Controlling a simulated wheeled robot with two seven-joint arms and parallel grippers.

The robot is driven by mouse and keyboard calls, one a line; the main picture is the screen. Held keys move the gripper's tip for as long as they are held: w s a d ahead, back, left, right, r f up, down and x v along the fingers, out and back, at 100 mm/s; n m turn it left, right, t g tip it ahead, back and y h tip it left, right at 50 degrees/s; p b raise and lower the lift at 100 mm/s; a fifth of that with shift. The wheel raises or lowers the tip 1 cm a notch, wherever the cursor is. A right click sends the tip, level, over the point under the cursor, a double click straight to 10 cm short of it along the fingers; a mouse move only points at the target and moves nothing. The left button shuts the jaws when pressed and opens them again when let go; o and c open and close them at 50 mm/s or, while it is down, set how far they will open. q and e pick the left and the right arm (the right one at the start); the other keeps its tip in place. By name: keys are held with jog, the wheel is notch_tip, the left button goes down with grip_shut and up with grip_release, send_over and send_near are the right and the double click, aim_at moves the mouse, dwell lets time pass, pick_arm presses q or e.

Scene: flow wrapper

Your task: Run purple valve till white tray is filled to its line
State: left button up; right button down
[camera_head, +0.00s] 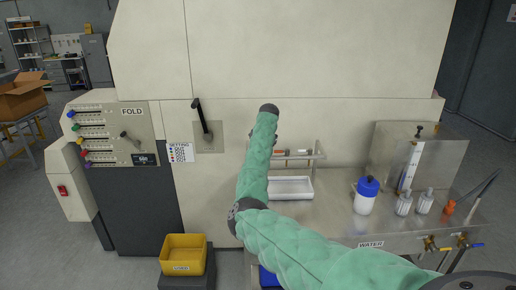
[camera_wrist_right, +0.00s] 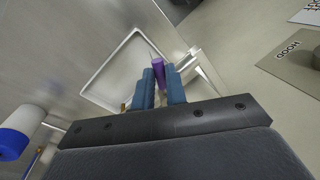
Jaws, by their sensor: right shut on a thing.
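The white tray (camera_head: 291,196) sits on the steel counter below a small rack of valves (camera_head: 302,155), right of my forearm in the head view. The tray also shows in the right wrist view (camera_wrist_right: 97,88); I cannot make out its line or any liquid level. The purple valve (camera_wrist_right: 157,63) is between the blue fingers of my right gripper (camera_wrist_right: 160,75), above the tray's edge. The gripper is shut on it. In the head view my green-sleeved right arm hides the purple valve and the gripper. My left gripper is not in view.
A white bottle with a blue cap (camera_head: 366,195) and two small bottles (camera_head: 404,203) stand on the counter right of the tray. A yellow bin (camera_head: 183,255) stands lower left. The machine's wall with a black lever (camera_head: 203,118) rises behind.

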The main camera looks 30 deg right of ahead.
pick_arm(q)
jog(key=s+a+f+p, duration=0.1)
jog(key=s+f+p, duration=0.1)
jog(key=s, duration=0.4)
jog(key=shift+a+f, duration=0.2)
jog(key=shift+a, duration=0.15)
pick_arm(e)
jog(key=shift+s+d+n+g+y, duration=0.15)
jog(key=shift+s+d+n, duration=0.1)
jog(key=shift+n, duration=0.6)
jog(key=shift+s+d+n+g+y, duration=0.1)
jog(key=shift+s+d+n, duration=0.15)
jog(key=shift+n, duration=0.55)
jog(key=shift+s+d+n+g+y, duration=0.15)
jog(key=shift+d+n, duration=0.1)
jog(key=shift+n, duration=0.6)
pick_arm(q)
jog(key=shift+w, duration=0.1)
pick_arm(e)
jog(key=c, duration=1.4)
grip_release()
jog(key=shift+c, duration=0.2)
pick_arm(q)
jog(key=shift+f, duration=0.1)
